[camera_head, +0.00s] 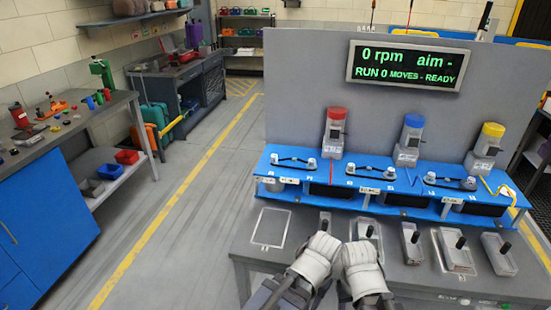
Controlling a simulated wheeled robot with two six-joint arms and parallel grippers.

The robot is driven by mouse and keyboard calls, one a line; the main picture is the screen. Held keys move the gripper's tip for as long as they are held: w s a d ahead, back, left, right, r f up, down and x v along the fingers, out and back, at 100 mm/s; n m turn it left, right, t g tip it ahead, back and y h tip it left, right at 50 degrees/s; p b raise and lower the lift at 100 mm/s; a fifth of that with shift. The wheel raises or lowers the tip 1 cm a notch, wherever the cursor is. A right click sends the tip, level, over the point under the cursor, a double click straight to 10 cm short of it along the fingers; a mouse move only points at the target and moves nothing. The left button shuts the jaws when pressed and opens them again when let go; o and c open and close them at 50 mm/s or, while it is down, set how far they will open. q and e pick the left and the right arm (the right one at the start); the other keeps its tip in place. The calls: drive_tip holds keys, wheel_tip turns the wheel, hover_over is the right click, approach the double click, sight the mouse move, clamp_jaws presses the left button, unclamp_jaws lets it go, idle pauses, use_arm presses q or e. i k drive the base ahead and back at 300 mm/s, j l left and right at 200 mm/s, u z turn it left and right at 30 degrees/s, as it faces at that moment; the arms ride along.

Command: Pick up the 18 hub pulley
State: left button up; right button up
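I cannot make out which part is the 18 hub pulley; the labels are too small to read. Several small grey round pulleys with dark belts, such as this pair (293,162), sit on the blue rack (350,178). My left gripper (324,240) and my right gripper (357,246) are side by side above the front of the grey bench (262,258). Their fingertips point away from me, below the rack. I see no part in either one, but their fingers are too small and covered to tell open from shut.
Grey blocks with black knobs (411,243) line the bench, and an empty flat tray (270,228) lies at its left. Red, blue and yellow-topped units (335,130) stand behind the rack. A display (407,66) reads 0 rpm. The floor aisle at left is clear.

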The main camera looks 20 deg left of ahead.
sight(274, 157)
drive_tip(key=j+z, duration=0.15)
drive_tip(key=j, duration=0.3)
drive_tip(key=j+z, duration=0.15)
drive_tip(key=j, duration=0.3)
drive_tip(key=k+j+z, duration=0.2)
drive_tip(key=j, duration=0.2)
drive_tip(key=j+z, duration=0.15)
drive_tip(key=j, duration=0.3)
drive_tip(key=k+j+z, duration=0.15)
drive_tip(key=j, duration=0.25)
drive_tip(key=k+j+z, duration=0.15)
drive_tip(key=j, duration=0.25)
drive_tip(key=i, duration=0.05)
